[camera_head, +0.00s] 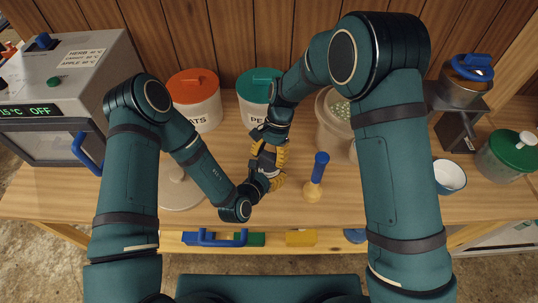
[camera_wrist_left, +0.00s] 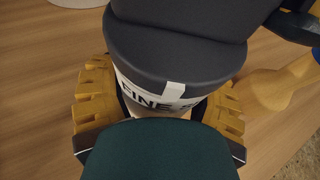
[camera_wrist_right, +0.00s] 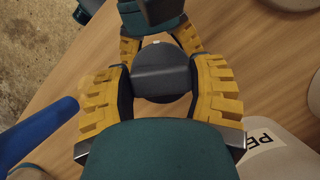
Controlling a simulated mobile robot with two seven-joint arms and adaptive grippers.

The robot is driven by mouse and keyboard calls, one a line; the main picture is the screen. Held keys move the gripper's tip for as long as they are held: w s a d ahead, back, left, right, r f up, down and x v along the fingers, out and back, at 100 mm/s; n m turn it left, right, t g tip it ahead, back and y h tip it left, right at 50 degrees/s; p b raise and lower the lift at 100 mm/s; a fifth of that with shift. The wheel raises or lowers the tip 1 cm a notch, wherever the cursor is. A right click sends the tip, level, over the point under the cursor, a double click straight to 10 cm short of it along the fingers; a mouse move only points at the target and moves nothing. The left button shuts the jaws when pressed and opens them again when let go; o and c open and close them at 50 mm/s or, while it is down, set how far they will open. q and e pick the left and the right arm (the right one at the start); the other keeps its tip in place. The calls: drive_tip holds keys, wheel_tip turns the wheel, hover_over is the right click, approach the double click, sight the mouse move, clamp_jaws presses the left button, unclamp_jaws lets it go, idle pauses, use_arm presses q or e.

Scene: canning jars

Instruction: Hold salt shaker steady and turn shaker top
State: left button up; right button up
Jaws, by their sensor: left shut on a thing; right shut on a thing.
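The salt shaker has a pale body (camera_wrist_left: 150,108) with a label reading "FINE S…" and a dark grey top (camera_wrist_left: 175,50) with a small white mark at its edge. My left gripper (camera_wrist_left: 155,115) is shut around the labelled body, one yellow finger on each side. My right gripper (camera_wrist_right: 160,80) is shut on the dark top, which also shows round between its yellow fingers in the right wrist view (camera_wrist_right: 162,72). In the head view the two grippers meet, left gripper (camera_head: 262,178) and right gripper (camera_head: 268,148), and mostly hide the shaker.
Behind stand a red-lidded canister (camera_head: 195,108) and a green-lidded canister (camera_head: 250,112). A blue-handled wooden tool (camera_head: 315,180) stands just right of the grippers. A grey oven-like box (camera_head: 70,70) is at left; a blue bowl (camera_head: 449,176) and green-lidded pot (camera_head: 508,155) are at right.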

use_arm(q)
drive_tip(key=shift+a+f, duration=0.1)
use_arm(e)
drive_tip(key=n+h, duration=0.1)
drive_tip(key=n, duration=0.3)
drive_tip(key=shift+r+n+g+h, duration=0.1)
drive_tip(key=shift+n+g+h, duration=0.2)
drive_tip(key=shift+h, duration=0.1)
drive_tip(key=shift+n+h, duration=0.7)
drive_tip(key=shift+n, duration=1.2)
use_arm(q)
drive_tip(key=shift+s, duration=0.1)
use_arm(e)
drive_tip(key=o, duration=1.2)
drive_tip(key=v, duration=1.2)
drive_tip(key=shift+a, duration=0.15)
